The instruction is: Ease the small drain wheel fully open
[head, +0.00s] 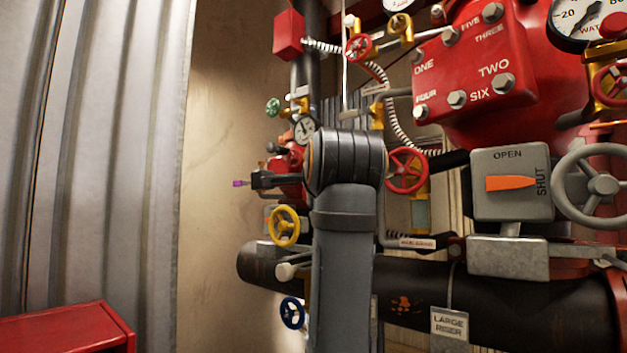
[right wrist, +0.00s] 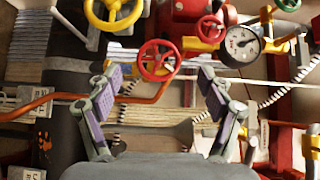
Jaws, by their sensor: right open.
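Several small handwheels are in view, and I cannot tell by any readable label which is the drain wheel. In the right wrist view a small red wheel (right wrist: 158,60) lies ahead of my right gripper (right wrist: 163,80), roughly between its fingertips. The gripper is open with purple pads apart, and I see no contact with the wheel. In the head view my arm hides most of this gripper; a purple pad tip shows at its left. A red wheel (head: 406,170) is right of my arm, a yellow wheel (head: 284,226) and a blue wheel (head: 292,313) left of it. My left gripper is out of view.
A large black pipe (head: 480,305) carries a "LARGE RISER" tag (head: 449,323). An OPEN/SHUT indicator box (head: 510,180) and large grey wheel (head: 592,186) stand right. In the wrist view, another red wheel (right wrist: 211,28), yellow wheel (right wrist: 113,12) and gauge (right wrist: 241,44) crowd close.

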